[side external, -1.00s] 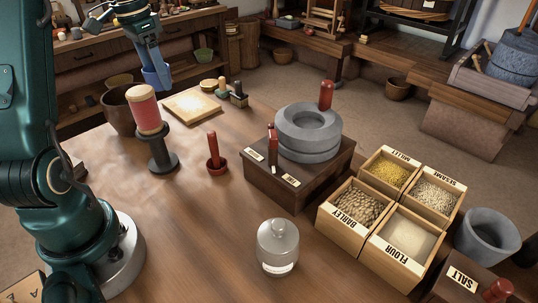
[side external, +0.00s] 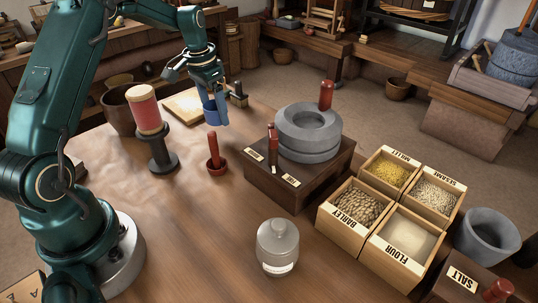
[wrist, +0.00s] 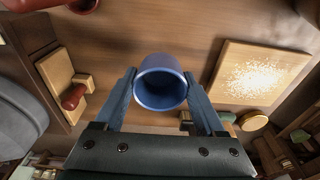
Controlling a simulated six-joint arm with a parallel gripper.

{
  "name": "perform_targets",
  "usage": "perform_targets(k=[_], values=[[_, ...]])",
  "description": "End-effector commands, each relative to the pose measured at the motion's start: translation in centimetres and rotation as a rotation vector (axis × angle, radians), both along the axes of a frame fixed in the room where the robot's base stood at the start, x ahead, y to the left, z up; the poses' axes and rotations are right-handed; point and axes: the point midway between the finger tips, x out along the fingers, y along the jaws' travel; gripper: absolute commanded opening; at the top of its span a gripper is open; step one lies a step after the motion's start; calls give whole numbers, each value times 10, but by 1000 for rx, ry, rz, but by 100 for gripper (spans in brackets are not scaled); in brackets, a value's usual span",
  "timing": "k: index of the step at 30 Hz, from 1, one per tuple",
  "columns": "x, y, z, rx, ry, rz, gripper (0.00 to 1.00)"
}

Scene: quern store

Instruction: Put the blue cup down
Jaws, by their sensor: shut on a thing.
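The blue cup (side external: 210,112) is held in my gripper (side external: 218,98) above the table, between the red-handled stand and the stone quern. In the wrist view the cup (wrist: 161,84) sits between the two blue-grey fingers of my gripper (wrist: 160,90), which press on its sides. Its open mouth faces the wrist camera and its inside looks empty. Brown wood shows beneath it; the gap between its base and the table is hard to judge.
A stone quern (side external: 308,130) on a dark wooden base stands to the right. A red-handled stand (side external: 214,155) and a spool on a black holder (side external: 163,158) are near on the left. A pale board (wrist: 260,72) lies close by. Grain boxes (side external: 340,232) stand further right.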

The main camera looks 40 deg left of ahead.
Motion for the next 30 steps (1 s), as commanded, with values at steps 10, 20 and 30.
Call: perform_targets(k=[10, 20, 30], values=[[2, -2, -38, -1, 3, 1, 14], [2, -2, -42, 1, -1, 0, 14], [2, -2, -45, 0, 0, 0, 100]])
